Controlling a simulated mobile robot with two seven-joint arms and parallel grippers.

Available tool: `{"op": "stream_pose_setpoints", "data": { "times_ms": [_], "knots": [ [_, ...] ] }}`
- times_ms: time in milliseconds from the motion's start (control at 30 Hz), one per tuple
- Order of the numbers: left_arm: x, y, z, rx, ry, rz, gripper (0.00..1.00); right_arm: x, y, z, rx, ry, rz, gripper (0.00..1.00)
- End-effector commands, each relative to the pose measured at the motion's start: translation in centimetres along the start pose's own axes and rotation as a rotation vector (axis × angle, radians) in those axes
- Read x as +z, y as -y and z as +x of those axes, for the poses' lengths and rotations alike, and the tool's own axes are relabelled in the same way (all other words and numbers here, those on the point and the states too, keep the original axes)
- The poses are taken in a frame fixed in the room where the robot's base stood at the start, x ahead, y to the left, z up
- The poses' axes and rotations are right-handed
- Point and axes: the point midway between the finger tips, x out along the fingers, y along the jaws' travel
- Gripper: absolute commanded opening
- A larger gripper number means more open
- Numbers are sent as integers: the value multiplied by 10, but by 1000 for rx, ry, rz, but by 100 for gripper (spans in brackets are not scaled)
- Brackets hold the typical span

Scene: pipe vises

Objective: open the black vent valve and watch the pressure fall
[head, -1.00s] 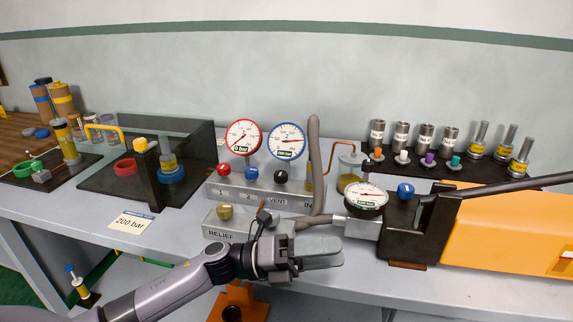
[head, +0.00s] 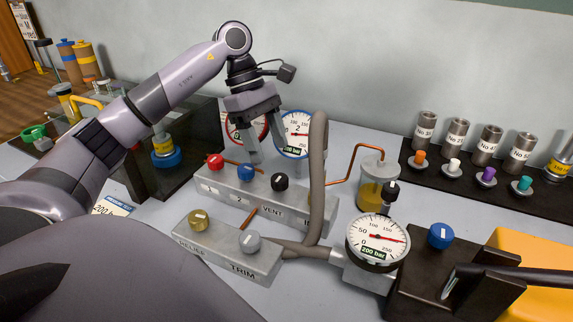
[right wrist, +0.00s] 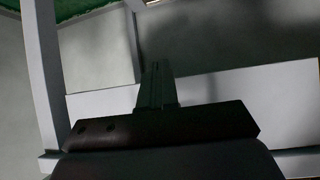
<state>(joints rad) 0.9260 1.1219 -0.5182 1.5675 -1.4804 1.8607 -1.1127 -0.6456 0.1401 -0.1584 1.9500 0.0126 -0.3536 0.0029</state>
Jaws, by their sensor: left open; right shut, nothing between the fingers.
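The black vent valve (head: 280,182) is a round knob with a white mark, at the right of the red and blue knobs on the grey block labelled VENT. My left gripper (head: 268,142) is open and empty, pointing down above and behind the knob row, apart from the black knob. It partly hides the red-rimmed gauge (head: 232,127) and the blue-rimmed gauge (head: 296,140). The front pump gauge (head: 378,240) has a 200 bar label; its red needle points right, near the upper end of its scale. My right gripper (right wrist: 157,85) is shut and empty.
The red knob (head: 215,161), blue knob (head: 247,171) and a grey hose (head: 318,175) flank the vent knob. The relief and trim block (head: 228,248) stands in front. A glass reservoir (head: 378,180) and the black pump (head: 440,285) are at the right.

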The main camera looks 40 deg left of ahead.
Motion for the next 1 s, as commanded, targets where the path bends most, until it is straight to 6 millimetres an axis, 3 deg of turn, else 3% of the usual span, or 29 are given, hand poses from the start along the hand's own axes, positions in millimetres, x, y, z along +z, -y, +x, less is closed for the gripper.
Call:
{"op": "stream_pose_setpoints", "data": {
  "times_ms": [400, 767, 833, 933, 967, 1000],
  "knots": [
    [1, 0, 57, -2, 3, -1, 63, 2, 1, -3, -2, 8, 1, 0],
    [1, 0, 65, 0, 4, -1, 63, 1, 1, -3, -2, 7, 1, 0],
    [1, 0, 65, 0, 4, -1, 46, 1, 1, -2, -2, 7, 1, 0],
    [1, 0, 65, 0, 4, -1, 14, 1, 1, -2, -2, 6, 1, 0],
    [1, 0, 65, 0, 5, -1, 7, 1, 1, -2, -2, 6, 1, 0],
    [1, 0, 65, 0, 5, -1, 7, 0, 1, -2, -2, 5, 1, 0]
  ]
}}
